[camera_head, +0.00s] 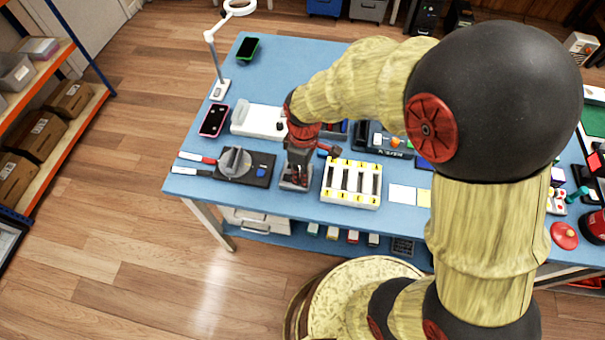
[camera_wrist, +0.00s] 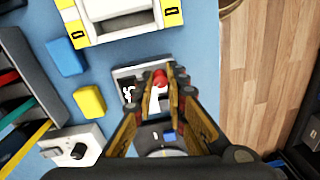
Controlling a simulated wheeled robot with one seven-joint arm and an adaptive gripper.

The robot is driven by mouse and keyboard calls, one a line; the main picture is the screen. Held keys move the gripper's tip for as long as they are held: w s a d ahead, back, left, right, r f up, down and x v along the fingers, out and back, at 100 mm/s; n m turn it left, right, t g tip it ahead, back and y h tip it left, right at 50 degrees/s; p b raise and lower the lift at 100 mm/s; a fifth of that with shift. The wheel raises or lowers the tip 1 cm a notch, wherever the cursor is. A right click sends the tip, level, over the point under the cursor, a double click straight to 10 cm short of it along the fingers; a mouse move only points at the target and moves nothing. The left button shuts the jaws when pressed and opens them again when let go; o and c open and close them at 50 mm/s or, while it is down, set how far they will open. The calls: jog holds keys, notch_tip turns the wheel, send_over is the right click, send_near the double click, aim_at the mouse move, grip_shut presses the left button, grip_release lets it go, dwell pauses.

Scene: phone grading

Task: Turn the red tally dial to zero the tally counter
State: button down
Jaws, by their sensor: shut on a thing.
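The red tally dial (camera_wrist: 159,77) shows in the wrist view between the tips of my gripper (camera_wrist: 166,82). The fingers are shut on it, and their tips hide part of it. The tally counter (camera_wrist: 126,74) is a small pale unit with a black-and-white marked patch on its face, lying under and beside the fingers. Its reading is too small to make out. In the head view my gripper (camera_head: 296,176) points down over the counter (camera_head: 286,186) near the table's front edge, and hides the dial.
A white-and-yellow slotted rack (camera_head: 351,197) stands just right of the counter. A dark base with a grey round part (camera_head: 235,161) is on the left. A white box (camera_head: 252,117) lies behind. Blue (camera_wrist: 66,57) and yellow (camera_wrist: 90,101) blocks lie close by.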

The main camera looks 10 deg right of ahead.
jog(key=m+p, duration=0.2)
jog(key=shift+s+r+m, duration=0.1)
jog(key=shift+r+m, duration=0.05)
jog(key=shift+m, duration=0.25)
jog(key=m+p, duration=0.3)
jog(key=m, duration=0.1)
jog(key=m+p, duration=0.2)
jog(key=m, duration=0.2)
jog(key=shift+m+t+p, duration=0.3)
jog(key=shift+m+p, duration=0.8)
jog(key=shift+m, duration=0.4)
jog(key=c, duration=2.1)
grip_release()
jog(key=shift+o, duration=0.2)
